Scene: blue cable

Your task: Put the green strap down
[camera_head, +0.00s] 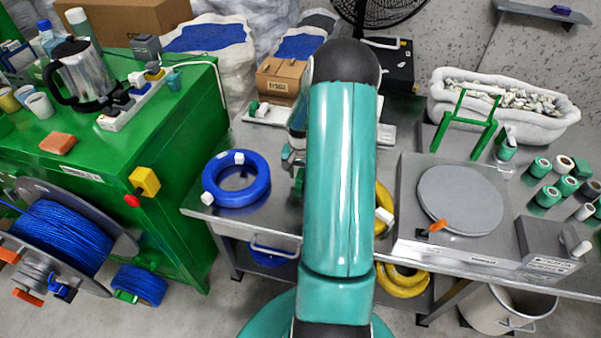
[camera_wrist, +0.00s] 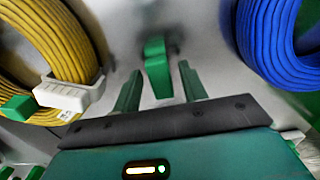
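The green strap (camera_wrist: 156,58) shows in the wrist view as a short green piece against the grey metal tabletop, with a dark shadow beside it. My gripper (camera_wrist: 161,70) has its two green fingers spread, one on each side of the strap's near end. Gaps show between the strap and both fingers. I cannot tell how far the strap is below the fingertips. In the head view my gripper (camera_head: 294,165) is mostly hidden behind my teal arm, and I cannot make out the strap there.
A blue cable coil (camera_head: 210,190) lies left of my gripper on the metal table; it also shows in the wrist view (camera_wrist: 268,45). A yellow coil (camera_head: 383,198) with a white clip (camera_wrist: 70,95) lies on the other side. A round-plate scale (camera_head: 460,200) stands right.

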